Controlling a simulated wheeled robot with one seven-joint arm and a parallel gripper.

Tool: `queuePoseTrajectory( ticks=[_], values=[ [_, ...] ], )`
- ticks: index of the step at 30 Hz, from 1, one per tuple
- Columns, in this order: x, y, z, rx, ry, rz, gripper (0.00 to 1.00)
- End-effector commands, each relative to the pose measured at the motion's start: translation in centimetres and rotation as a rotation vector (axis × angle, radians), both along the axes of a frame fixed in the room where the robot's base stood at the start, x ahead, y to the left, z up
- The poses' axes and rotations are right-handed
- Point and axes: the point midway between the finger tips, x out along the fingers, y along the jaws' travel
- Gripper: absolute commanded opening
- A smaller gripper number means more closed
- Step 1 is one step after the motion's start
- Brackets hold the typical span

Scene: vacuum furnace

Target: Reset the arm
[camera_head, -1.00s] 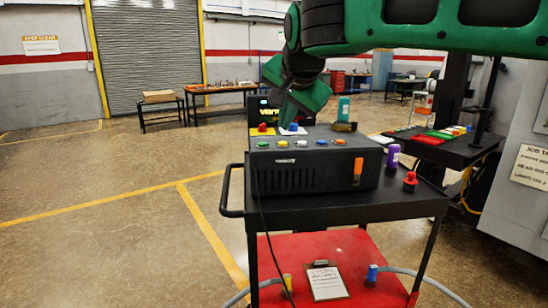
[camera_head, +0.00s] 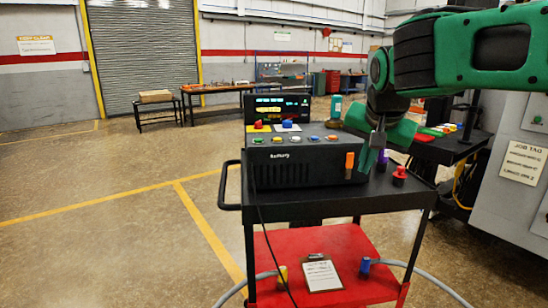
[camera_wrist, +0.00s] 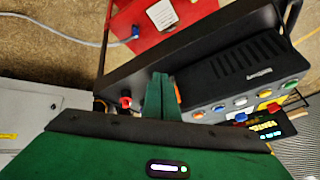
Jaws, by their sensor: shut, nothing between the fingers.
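My green arm reaches in from the top right of the head view. My gripper (camera_head: 368,163) points down at the right end of the black control box (camera_head: 300,168), close to its orange switch (camera_head: 349,164). Its green fingers are together with nothing between them. In the wrist view the closed fingers (camera_wrist: 161,92) show in the middle, beside the box (camera_wrist: 245,72). I cannot tell whether they touch the box. A purple bottle (camera_head: 383,160) is partly hidden behind the gripper. A red knob (camera_head: 399,175) stands just to the right.
The box sits on a black cart (camera_head: 340,204) with a red lower shelf (camera_head: 345,245) holding a clipboard (camera_head: 322,274). A screen (camera_head: 277,107) stands behind the box. A grey cabinet (camera_head: 520,165) is at the right. The floor at left is clear.

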Motion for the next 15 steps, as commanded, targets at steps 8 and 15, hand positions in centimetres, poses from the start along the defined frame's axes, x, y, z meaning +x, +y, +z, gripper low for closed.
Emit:
queuePoseTrajectory(
  ticks=[8, 15],
  values=[
    [-10.3, -13.6, -8.1, -0.061, 0.245, -0.035, 0.0],
    [-22.5, -19.3, -14.9, -0.003, 0.451, -0.017, 0.0]
  ],
)
